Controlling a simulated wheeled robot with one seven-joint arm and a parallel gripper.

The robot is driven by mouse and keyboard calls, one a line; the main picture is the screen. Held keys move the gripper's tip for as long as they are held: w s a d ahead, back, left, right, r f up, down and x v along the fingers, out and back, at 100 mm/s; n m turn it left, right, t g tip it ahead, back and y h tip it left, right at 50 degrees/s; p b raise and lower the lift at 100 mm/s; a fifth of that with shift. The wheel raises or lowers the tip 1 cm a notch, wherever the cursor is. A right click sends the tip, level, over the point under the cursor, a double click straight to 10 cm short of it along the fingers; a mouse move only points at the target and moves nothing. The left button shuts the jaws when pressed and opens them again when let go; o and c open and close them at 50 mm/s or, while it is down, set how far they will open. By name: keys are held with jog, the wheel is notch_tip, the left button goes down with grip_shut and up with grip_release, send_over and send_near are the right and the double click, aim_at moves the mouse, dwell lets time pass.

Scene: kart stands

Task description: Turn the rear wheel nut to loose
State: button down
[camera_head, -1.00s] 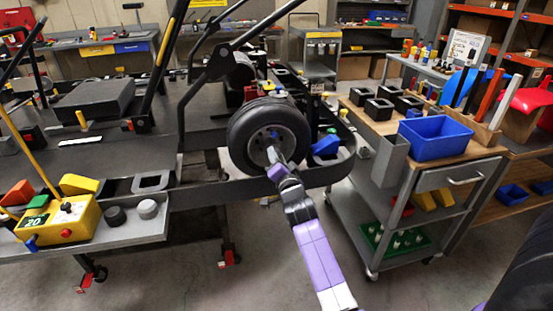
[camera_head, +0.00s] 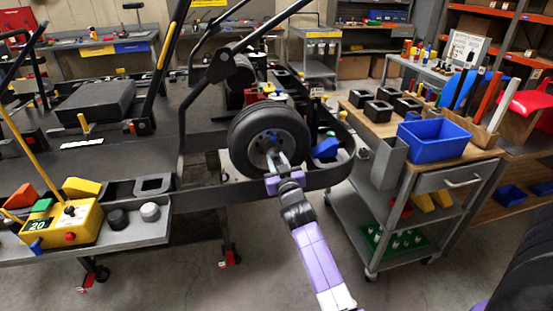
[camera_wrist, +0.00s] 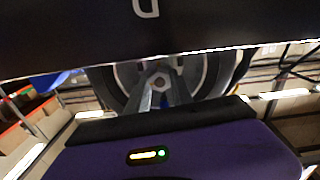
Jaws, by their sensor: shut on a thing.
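The rear wheel (camera_head: 246,137), a black tyre on a grey hub, is mounted on the kart at the middle of the head view. My gripper (camera_head: 274,156) reaches its hub from the front and below. In the wrist view, the grey wheel nut (camera_wrist: 160,80) sits at the hub's middle, with the tips of my gripper (camera_wrist: 160,91) closed on its sides. In the head view the fingers hide the nut. A dark bar crosses the top of the wrist view and hides the upper wheel (camera_wrist: 110,87).
A black kart bumper bar (camera_head: 330,177) curves around beside and below the wheel. At right stands a cart (camera_head: 450,160) with a blue bin (camera_head: 435,140) and black blocks. At left, a yellow control box (camera_head: 75,222) sits on a grey shelf (camera_head: 130,236).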

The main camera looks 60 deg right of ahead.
jog(key=n+p, duration=0.2)
jog(key=n, duration=0.4)
jog(key=shift+n, duration=0.3)
jog(key=n+p, duration=0.2)
jog(key=n, duration=0.8)
jog(key=shift+p, duration=0.4)
jog(key=shift+f+n+p, duration=0.1)
jog(key=shift+n+p, duration=0.25)
jog(key=shift+n, duration=1.75)
jog(key=c, duration=1.4)
grip_release()
